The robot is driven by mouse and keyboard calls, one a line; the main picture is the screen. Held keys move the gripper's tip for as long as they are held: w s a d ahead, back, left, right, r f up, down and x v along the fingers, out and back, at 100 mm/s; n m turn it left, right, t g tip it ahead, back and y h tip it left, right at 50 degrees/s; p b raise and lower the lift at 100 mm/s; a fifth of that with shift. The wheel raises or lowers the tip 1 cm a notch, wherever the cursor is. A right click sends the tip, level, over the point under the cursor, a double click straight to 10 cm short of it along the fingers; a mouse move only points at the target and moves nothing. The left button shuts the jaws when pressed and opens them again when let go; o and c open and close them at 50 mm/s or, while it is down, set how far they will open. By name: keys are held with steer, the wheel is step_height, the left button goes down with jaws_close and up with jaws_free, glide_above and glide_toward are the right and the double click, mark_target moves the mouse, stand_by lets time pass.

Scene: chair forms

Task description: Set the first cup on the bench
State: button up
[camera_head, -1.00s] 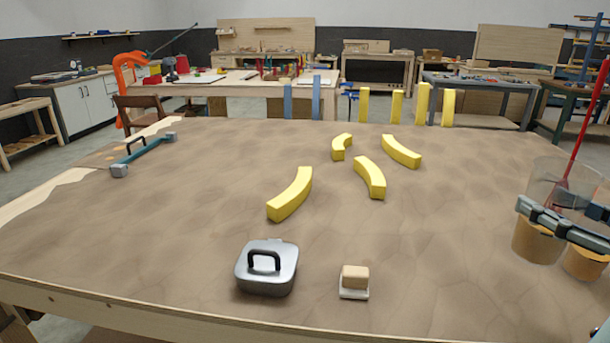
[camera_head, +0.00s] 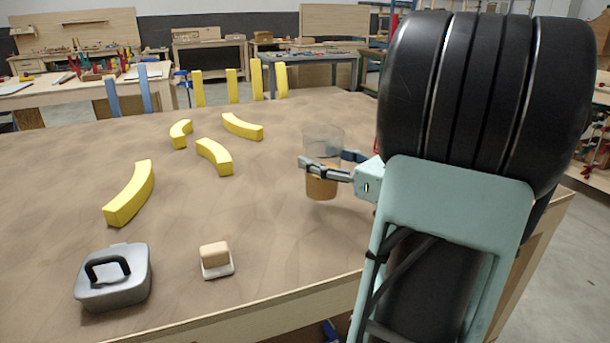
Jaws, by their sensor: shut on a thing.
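My gripper (camera_head: 338,165) is shut around a clear cup (camera_head: 322,140) at the right part of the bench top (camera_head: 270,240). The cup is upright, see-through above and orange-brown in its lower part. One finger passes in front of it and the other behind. I cannot tell whether the cup's base touches the bench. My arm fills the right of the view and hides what is behind it.
Several yellow curved blocks (camera_head: 130,194) lie at the left and middle. A grey lidded box (camera_head: 113,280) and a small tan block on a white base (camera_head: 215,260) are near the front edge. The bench between these and the cup is clear.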

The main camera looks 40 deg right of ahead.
steer(key=shift+w+f, duration=0.25)
steer(key=shift+f, duration=0.1)
steer(key=shift+w+f+b, duration=0.15)
steer(key=shift+f+b, duration=0.4)
steer(key=shift+f, duration=1)
steer(key=shift+f, duration=0.15)
steer(key=o, duration=0.9)
steer(key=shift+c, duration=0.2)
steer(key=shift+r, duration=0.2)
steer(key=p+v, duration=0.2)
steer(key=v, duration=1)
steer(key=shift+f, duration=0.1)
